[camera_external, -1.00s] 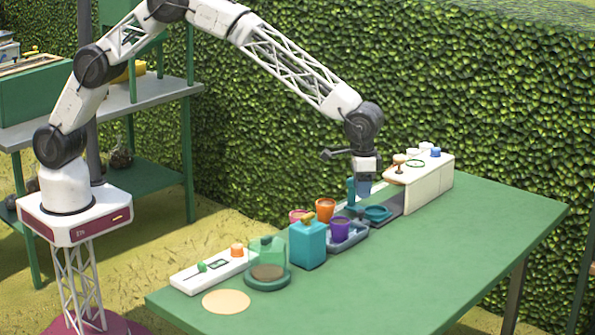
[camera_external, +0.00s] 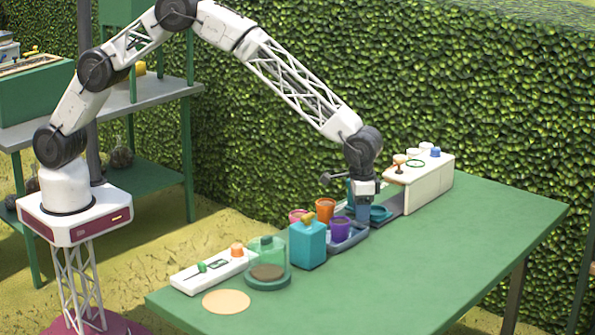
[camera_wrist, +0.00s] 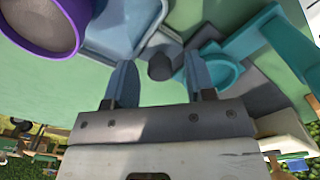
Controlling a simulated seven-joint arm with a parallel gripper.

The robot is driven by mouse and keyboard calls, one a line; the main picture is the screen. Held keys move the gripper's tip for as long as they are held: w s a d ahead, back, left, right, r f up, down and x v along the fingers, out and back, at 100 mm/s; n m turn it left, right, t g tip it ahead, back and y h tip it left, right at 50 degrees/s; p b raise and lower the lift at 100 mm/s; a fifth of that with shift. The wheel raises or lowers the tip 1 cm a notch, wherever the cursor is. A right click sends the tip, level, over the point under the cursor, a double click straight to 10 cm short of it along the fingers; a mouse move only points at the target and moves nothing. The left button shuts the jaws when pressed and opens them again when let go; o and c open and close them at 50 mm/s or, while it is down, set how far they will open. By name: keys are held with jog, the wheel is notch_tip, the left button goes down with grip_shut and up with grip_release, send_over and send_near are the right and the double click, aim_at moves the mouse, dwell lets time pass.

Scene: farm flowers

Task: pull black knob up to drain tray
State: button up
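The black knob (camera_wrist: 162,66) shows as a small dark piece in the wrist view, beside the tray's corner and between my fingertips. The blue-grey tray (camera_wrist: 125,28) lies beyond it in the wrist view; in the external view the tray (camera_external: 350,240) holds pots. My gripper (camera_wrist: 160,78) is open, with one blue finger on each side of the knob and visible gaps. In the external view my gripper (camera_external: 362,208) is low over the tray's far end and hides the knob.
A purple pot (camera_wrist: 42,25) stands close at the left in the wrist view. A teal ring-shaped part (camera_wrist: 218,70) lies just right of my fingers. A cream box (camera_external: 430,185) stands behind my gripper. The table's right side (camera_external: 470,245) is clear.

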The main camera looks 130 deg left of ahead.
grip_shut()
jog(key=shift+r, duration=1)
jog(key=shift+o, duration=0.3)
grip_release()
jog(key=shift+r, duration=0.15)
notch_tip(320, 180, up, 8)
jog(key=shift+f, duration=0.25)
